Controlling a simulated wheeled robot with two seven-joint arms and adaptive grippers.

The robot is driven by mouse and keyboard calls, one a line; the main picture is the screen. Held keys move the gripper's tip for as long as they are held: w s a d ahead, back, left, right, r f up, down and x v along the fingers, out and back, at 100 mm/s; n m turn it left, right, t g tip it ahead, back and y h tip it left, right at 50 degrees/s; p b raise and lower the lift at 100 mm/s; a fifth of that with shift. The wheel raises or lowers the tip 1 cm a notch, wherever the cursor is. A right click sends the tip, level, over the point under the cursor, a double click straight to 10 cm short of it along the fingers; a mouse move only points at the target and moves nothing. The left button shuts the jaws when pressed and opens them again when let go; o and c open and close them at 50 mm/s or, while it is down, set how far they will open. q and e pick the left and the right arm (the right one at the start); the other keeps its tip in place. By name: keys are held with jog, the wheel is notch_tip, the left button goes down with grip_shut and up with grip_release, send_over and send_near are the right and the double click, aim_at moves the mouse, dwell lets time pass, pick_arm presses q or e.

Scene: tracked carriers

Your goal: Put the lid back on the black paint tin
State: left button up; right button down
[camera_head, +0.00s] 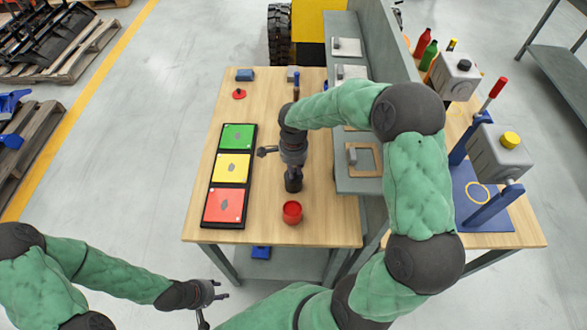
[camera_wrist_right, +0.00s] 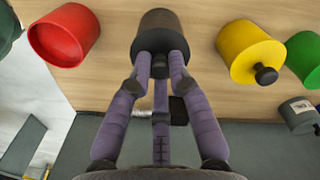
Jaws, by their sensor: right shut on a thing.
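The black paint tin (camera_head: 293,184) stands upright on the wooden table under my right gripper (camera_head: 293,169). In the right wrist view, the black tin (camera_wrist_right: 158,28) is at the top centre, with my right fingertips (camera_wrist_right: 160,62) closed at its mouth on the dark knob of its lid. The lid is at the tin's mouth; I cannot tell if it is fully seated. My left gripper (camera_head: 215,297) is low at the front left, away from the table, with its fingers spread and empty.
An open red tin (camera_head: 292,211) stands close in front. A lidded yellow tin (camera_wrist_right: 250,52) and a green tin (camera_wrist_right: 305,58) stand beside the black one. A red lid (camera_head: 239,94) lies at the far left. A black tray (camera_head: 210,226) with coloured squares lies left.

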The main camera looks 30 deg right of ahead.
dwell(0.4)
jog(key=c, duration=1.1)
grip_release()
jog(key=shift+o, duration=0.4)
jog(key=o, duration=0.4)
jog(key=shift+r+p, duration=2.05)
jog(key=shift+r, duration=1.45)
